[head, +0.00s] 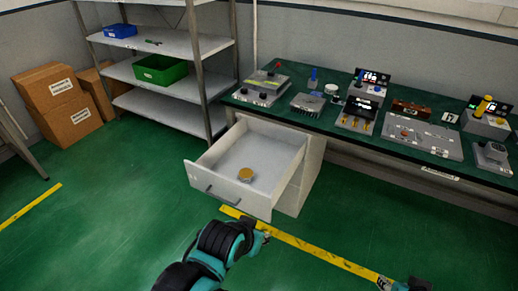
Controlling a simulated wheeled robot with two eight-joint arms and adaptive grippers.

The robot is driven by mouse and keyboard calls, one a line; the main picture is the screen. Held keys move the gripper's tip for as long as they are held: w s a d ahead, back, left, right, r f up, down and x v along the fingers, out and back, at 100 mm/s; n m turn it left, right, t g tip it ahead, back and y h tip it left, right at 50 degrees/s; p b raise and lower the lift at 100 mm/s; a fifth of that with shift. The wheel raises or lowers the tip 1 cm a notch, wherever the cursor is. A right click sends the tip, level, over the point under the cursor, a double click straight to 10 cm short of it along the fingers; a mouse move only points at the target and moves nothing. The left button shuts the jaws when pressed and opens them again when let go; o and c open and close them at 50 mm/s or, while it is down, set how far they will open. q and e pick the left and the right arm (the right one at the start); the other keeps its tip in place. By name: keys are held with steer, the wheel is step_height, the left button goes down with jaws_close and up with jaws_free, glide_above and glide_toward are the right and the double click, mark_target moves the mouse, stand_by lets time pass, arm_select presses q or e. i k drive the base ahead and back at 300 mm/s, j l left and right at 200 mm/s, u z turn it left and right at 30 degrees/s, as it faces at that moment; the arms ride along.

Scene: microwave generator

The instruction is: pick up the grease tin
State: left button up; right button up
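A small round tin with a yellow-brown top (245,174), which looks like the grease tin, sits on the floor of an open white drawer (207,190). It stands upright near the drawer's front. My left arm comes up from the bottom, and its gripper (264,236) is in front of the drawer, below it in the picture and apart from the tin. Its fingers are small and partly hidden by the arm. My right gripper (384,283) is at the bottom edge, partly cut off. Neither finger opening shows clearly.
The drawer hangs under a green-topped workbench (318,120) carrying several instruments. A metal shelf (172,95) with a green bin (160,70) and a blue bin (120,31) stands left. Cardboard boxes (58,100) are further left. Green floor is clear left of the drawer.

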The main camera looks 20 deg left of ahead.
mark_target(245, 176)
steer(key=i+l+u, duration=0.2)
steer(key=i, duration=0.25)
steer(key=i+l+u, duration=0.2)
steer(key=i, duration=0.2)
steer(key=i+l+u, duration=0.2)
steer(key=i, duration=0.25)
